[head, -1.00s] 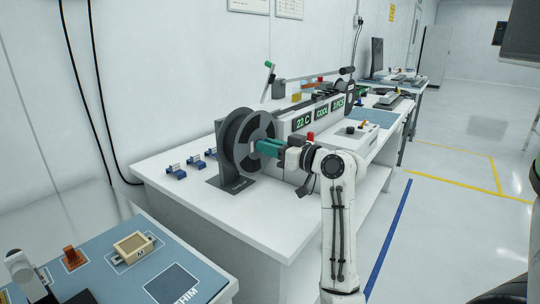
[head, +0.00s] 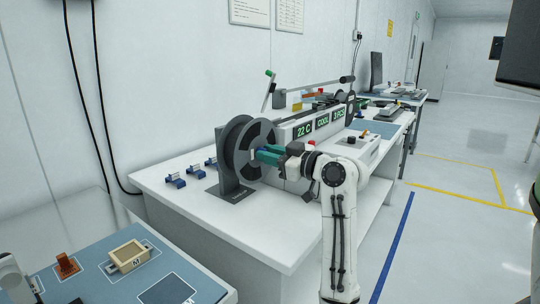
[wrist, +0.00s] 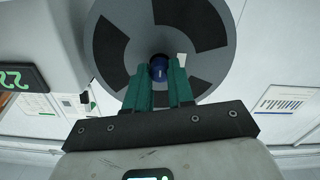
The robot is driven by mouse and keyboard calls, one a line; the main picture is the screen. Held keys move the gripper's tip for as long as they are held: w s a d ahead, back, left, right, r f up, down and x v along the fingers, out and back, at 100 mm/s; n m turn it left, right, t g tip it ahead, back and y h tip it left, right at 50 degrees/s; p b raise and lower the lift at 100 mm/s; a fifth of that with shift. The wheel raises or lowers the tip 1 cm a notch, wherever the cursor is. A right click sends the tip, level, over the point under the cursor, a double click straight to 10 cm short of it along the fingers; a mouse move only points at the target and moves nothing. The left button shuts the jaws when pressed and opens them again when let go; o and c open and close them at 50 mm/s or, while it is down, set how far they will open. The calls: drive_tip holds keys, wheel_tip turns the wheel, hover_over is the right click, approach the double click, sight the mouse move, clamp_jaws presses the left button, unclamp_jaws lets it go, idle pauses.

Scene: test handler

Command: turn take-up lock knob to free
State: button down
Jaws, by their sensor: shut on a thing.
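The take-up reel (head: 252,148) is a grey disc with dark cut-outs on a dark stand at the near end of the test handler. In the wrist view the reel (wrist: 214,22) fills the upper middle. The take-up lock knob (wrist: 160,71) is a small blue round part with a pale mark at the reel's hub. My gripper (head: 262,155) has teal fingers that reach to the hub. In the wrist view the gripper (wrist: 160,78) has one finger on each side of the knob and is shut on it. The knob is hidden in the head view.
The test handler (head: 310,130) has green-lit displays and stands right behind my gripper on the white bench (head: 165,190). Small blue parts (head: 176,181) lie left of the reel stand. A blue mat with a beige tray (head: 128,256) is at the front left.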

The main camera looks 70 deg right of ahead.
drive_tip(key=shift+f, duration=0.15)
drive_tip(key=c, duration=1)
unclamp_jaws()
drive_tip(key=v, duration=1)
drive_tip(key=shift+s, duration=0.4)
